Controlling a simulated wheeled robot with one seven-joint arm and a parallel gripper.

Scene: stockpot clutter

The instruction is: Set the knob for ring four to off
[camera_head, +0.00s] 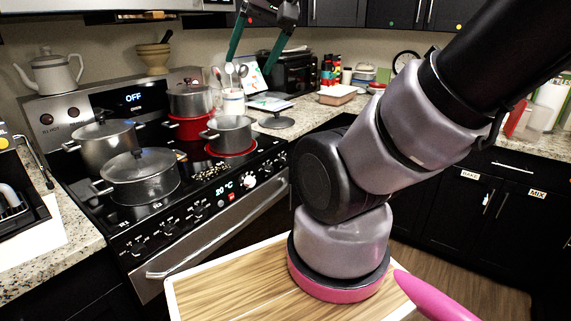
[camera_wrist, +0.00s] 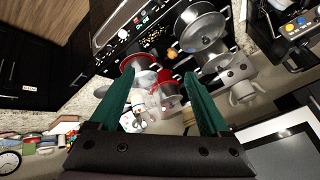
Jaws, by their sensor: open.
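The stove (camera_head: 150,190) stands at the left in the head view, with a row of black knobs (camera_head: 136,247) along its front panel. A white knob (camera_head: 250,181) sits right of the lit "20 °C" display (camera_head: 223,190). The knob labels are too small to read, so I cannot tell which is for ring four. Red shows under the right front pot (camera_head: 231,135) and the rear pot (camera_head: 190,101). My gripper (camera_head: 252,68) is open and empty, high above the back of the stove, well away from the knobs. Its green fingers also show in the wrist view (camera_wrist: 156,78).
Two lidded pots, one in front (camera_head: 140,180) and one behind (camera_head: 104,145), stand on the stove's left. A kettle (camera_head: 52,73) and a mortar (camera_head: 153,58) stand behind. The oven handle (camera_head: 220,228) juts out below the knobs. A wooden board (camera_head: 235,290) lies in the foreground.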

